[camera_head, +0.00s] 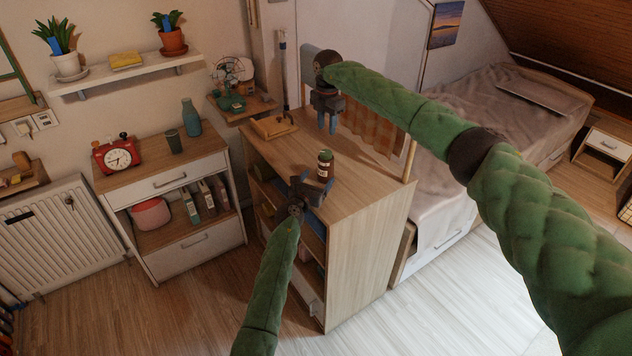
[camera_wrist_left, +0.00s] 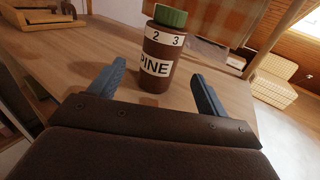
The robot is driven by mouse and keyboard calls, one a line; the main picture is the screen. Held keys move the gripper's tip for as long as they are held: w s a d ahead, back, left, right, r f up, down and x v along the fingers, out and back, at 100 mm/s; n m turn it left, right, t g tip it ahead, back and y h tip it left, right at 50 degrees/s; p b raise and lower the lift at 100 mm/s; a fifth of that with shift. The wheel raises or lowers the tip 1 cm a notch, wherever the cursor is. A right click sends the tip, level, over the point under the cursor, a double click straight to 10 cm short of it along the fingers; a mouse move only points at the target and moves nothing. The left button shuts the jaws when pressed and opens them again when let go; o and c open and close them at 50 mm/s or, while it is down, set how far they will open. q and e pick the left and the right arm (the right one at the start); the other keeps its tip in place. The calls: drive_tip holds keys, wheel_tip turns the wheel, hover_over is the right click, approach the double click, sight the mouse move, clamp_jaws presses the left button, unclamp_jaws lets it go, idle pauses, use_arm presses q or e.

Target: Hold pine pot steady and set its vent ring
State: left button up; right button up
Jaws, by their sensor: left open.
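The pine pot (camera_head: 325,166) stands upright on top of the wooden cabinet (camera_head: 355,185). It is a brown jar with a white PINE label and a dark green top (camera_wrist_left: 170,17). In the left wrist view the pot (camera_wrist_left: 155,80) shows a pale ring band (camera_wrist_left: 165,38) with the numbers 2 and 3 below the green top. My left gripper (camera_head: 308,183) is open just in front of the pot, its blue fingers (camera_wrist_left: 157,90) on either side of the pot's lower part in the picture, not touching it. My right gripper (camera_head: 327,123) hangs above and behind the pot, empty, its fingers apart.
A wooden tray-like item (camera_head: 273,126) lies at the cabinet's back left. A shelf with a fan (camera_head: 232,75) is beyond it. The cabinet top right of the pot is clear.

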sight(326, 152)
use_arm(q)
drive_tip(key=shift+x, duration=3.6)
drive_tip(key=shift+c, duration=0.5)
drive_tip(key=c, duration=1)
use_arm(e)
drive_tip(key=o, duration=0.3)
drive_tip(key=shift+o, duration=1)
drive_tip(key=shift+w+r, duration=0.25)
drive_tip(key=shift+r, duration=0.65)
use_arm(q)
drive_tip(key=shift+a, duration=0.1)
use_arm(e)
drive_tip(key=f+m, duration=0.2)
drive_tip(key=f, duration=0.2)
drive_tip(key=f+m, duration=0.2)
drive_tip(key=f, duration=0.1)
drive_tip(key=f+m, duration=0.2)
drive_tip(key=f, duration=0.2)
drive_tip(key=shift+s+f, duration=0.25)
drive_tip(key=shift+f, duration=0.1)
